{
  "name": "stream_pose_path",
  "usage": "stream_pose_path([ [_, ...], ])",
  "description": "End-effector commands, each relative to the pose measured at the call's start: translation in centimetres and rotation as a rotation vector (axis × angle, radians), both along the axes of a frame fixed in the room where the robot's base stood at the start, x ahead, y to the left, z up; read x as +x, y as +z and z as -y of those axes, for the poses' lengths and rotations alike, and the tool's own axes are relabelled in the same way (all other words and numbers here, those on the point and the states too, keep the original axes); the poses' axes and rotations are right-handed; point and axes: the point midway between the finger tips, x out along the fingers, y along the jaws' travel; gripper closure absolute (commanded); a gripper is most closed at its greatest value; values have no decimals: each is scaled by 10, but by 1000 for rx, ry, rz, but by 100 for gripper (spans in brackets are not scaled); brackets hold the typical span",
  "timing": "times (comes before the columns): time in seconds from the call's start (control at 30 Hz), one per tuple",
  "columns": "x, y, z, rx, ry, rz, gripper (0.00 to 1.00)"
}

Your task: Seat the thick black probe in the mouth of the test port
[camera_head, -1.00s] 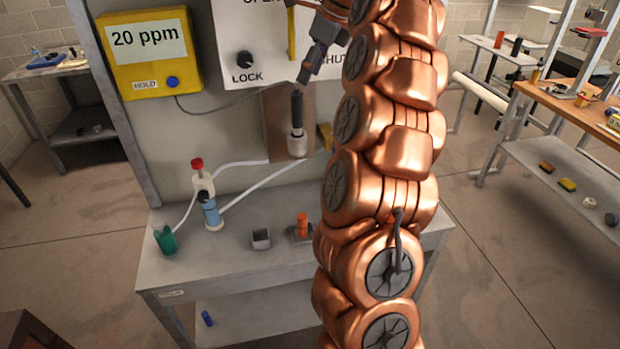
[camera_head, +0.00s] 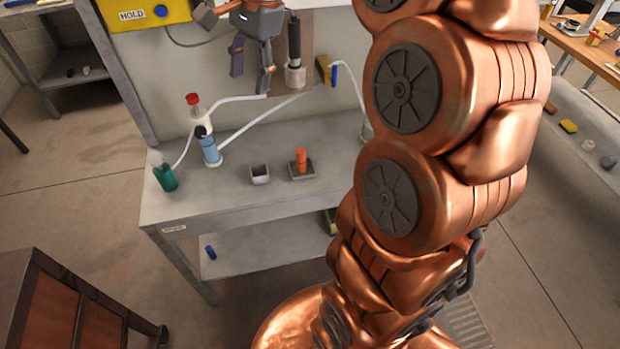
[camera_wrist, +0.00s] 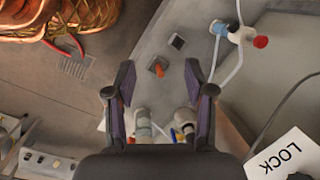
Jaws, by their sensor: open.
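A thick black cylinder (camera_head: 294,38), which looks like the probe, stands upright at the back panel. Its lower end meets a pale metal collar (camera_head: 295,76); I cannot tell how deep it sits. A pale cylinder that looks like this collar shows in the wrist view (camera_wrist: 185,120). My gripper (camera_head: 252,72) is open and empty, pointing down, left of the black cylinder in the head view. Its two fingers stand wide apart in the wrist view (camera_wrist: 160,95). I cannot clearly tell which thing is the test port.
On the grey bench (camera_head: 230,205) stand an open grey box (camera_head: 260,174), an orange piece (camera_head: 301,160) on a grey base, a green cup (camera_head: 165,178) and a blue-white bottle (camera_head: 209,148) with hoses. A yellow block (camera_head: 323,70) sits right of the collar. The bench front is clear.

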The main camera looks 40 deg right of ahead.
Motion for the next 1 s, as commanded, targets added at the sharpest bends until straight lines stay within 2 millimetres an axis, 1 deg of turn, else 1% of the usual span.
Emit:
stream_pose_path([
  [0.03, -14, -7, -11, -17, 82, -2, 46],
  [0.17, -48, -30, -33, -55, 301, -4, 46],
  [0.2, -59, -38, -39, -65, 368, -10, 46],
  [0.27, -75, -49, -46, -83, 466, -10, 46],
  [0.4, -118, -77, -59, -110, 692, -27, 46],
  [0.47, -137, -90, -62, -120, 787, -31, 46],
  [0.57, -169, -112, -66, -130, 941, -48, 46],
  [0.73, -217, -144, -66, -136, 1164, -67, 46],
  [0.8, -232, -154, -64, -135, 1230, -73, 46],
  [0.9, -246, -164, -63, -132, 1294, -79, 46],
  [1.0, -252, -168, -63, -131, 1326, -80, 46],
])
